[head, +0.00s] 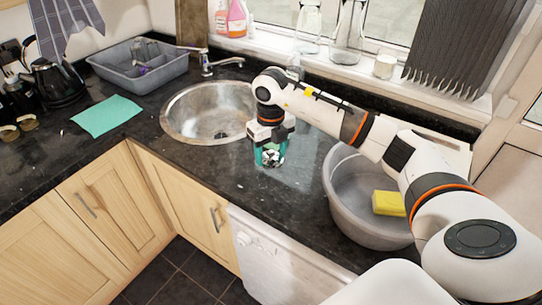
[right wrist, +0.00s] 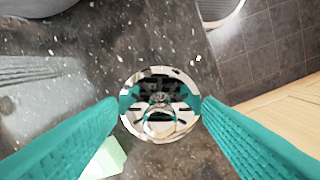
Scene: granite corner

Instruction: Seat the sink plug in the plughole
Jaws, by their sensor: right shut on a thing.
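The sink plug (head: 271,158) is a small, round, shiny metal piece. My right gripper (head: 270,153) is shut on it, with teal fingers on either side, over the worktop just right of the sink. In the right wrist view the plug (right wrist: 160,112) sits between the two fingertips (right wrist: 160,105), its round face toward the camera. I cannot tell how much clearance there is beneath it. The round steel sink (head: 180,112) is left of the gripper, and its dark plughole (head: 220,134) shows uncovered in the bowl. My left gripper is not in view.
A grey washing-up bowl (head: 345,200) with a yellow sponge (head: 388,203) stands right of the gripper. A tap (head: 220,63) rises behind the sink. A grey dish rack (head: 135,68) and a teal cloth (head: 106,115) lie left. The counter's front edge is close.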

